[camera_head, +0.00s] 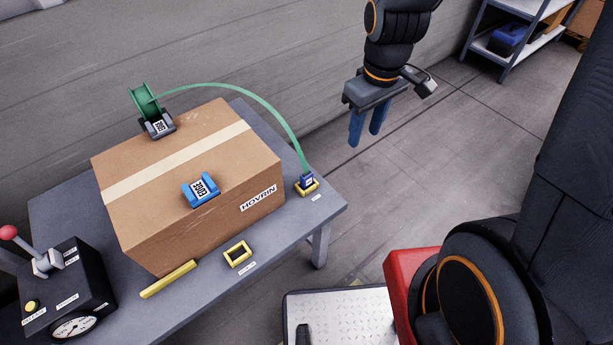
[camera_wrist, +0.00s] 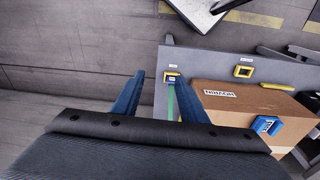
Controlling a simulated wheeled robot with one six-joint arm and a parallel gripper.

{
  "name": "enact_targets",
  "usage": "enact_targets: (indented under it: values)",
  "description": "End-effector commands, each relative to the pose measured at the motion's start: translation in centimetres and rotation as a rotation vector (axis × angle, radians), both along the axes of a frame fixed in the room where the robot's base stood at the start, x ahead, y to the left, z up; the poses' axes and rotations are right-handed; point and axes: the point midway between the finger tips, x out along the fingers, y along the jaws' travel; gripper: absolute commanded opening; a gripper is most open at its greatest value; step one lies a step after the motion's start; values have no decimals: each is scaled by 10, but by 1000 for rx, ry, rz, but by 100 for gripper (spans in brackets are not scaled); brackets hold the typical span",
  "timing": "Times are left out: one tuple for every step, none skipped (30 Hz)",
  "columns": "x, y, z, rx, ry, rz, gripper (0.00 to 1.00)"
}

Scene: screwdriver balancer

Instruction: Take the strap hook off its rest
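The strap hook (camera_head: 307,179) is a small blue block at the end of a green strap (camera_head: 250,98). It sits in its rest, a yellow frame (camera_head: 313,187), at the table's right end. The hook also shows in the wrist view (camera_wrist: 172,80), between and beyond the fingers. The strap arcs from a green reel (camera_head: 143,100) behind the box down to the hook. My gripper (camera_head: 367,136) has two blue fingers, apart and empty. It hangs to the right of the table, clear of the hook; its fingers show in the wrist view (camera_wrist: 158,98).
A cardboard box (camera_head: 160,215) fills the table's middle, with a blue edge piece (camera_head: 201,190) on top. An empty yellow frame (camera_head: 238,254) and a yellow bar (camera_head: 168,279) lie in front. A black lever box (camera_head: 68,290) stands at left.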

Motion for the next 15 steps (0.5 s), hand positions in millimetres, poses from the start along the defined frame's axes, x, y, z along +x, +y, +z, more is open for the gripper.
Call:
enact_targets:
  values:
    - [13,11,-17,-11,15,132,39]
    - [20,17,-26,-17,20,221,39]
    - [30,24,-39,-26,25,335,39]
    - [37,31,-48,-31,29,421,39]
    - [44,37,-58,-37,32,509,39]
    - [52,46,-72,-44,37,624,39]
    - [57,52,-82,-49,42,711,39]
    - [62,59,-93,-54,46,796,39]
    - [69,67,-107,-59,50,908,39]
    - [73,74,-118,-63,52,988,39]
    - [77,79,-128,-66,54,1065,39]
    - [80,87,-142,-69,59,1163,39]
    - [83,92,-151,-72,60,1229,39]
    - [85,97,-160,-73,62,1291,39]
    - [88,103,-170,-76,63,1368,39]
